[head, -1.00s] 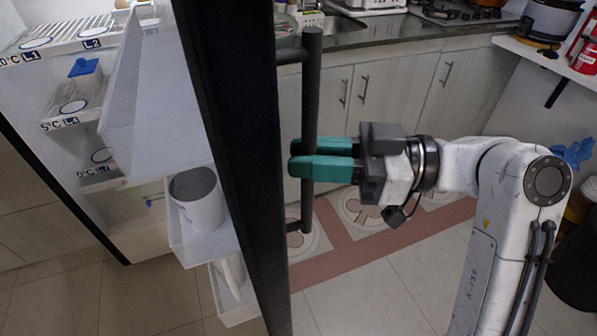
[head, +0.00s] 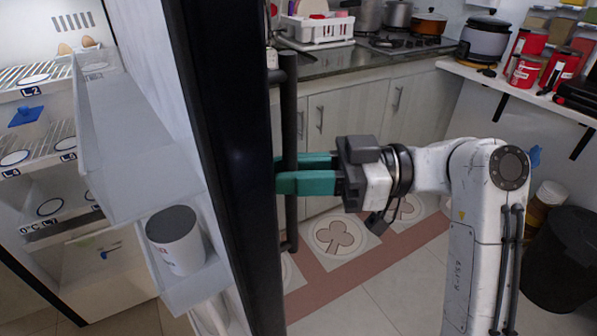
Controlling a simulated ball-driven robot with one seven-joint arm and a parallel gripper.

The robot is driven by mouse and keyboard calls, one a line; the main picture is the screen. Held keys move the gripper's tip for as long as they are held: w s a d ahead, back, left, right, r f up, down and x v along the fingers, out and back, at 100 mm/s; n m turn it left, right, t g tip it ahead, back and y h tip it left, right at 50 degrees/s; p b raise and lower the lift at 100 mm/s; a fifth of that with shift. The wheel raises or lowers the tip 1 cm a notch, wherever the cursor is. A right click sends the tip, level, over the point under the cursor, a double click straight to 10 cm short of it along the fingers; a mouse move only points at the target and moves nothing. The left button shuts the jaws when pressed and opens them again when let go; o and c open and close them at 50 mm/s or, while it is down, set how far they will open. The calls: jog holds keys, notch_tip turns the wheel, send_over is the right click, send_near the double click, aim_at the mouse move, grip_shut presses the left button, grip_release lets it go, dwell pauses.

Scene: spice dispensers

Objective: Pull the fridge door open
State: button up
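The fridge door (head: 222,150) stands open. Its dark edge runs down the middle of the head view, with white inner shelves on its left side. The dark vertical door handle (head: 290,110) is on the right of that edge. My gripper (head: 290,173) has its two teal fingers on either side of the handle, about halfway down, and looks closed on it. The nearer finger hides part of the handle. The lit fridge interior (head: 40,130) with labelled shelves shows at the left.
A grey-topped white container (head: 178,243) sits in a door shelf. Behind the door are a counter (head: 350,66) with a dish rack and stove, and a side shelf with a cooker (head: 488,40) and red cans. A dark bin (head: 565,260) stands at right. Tiled floor lies open below my arm.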

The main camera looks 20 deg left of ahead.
jog(key=o, duration=0.3)
jog(key=shift+s+a, duration=0.1)
jog(key=shift+a, duration=0.45)
jog(key=shift+d, duration=0.25)
jog(key=v, duration=1)
jog(key=shift+w+d+f, duration=0.1)
jog(key=shift+w+d, duration=0.15)
jog(key=shift+d, duration=0.1)
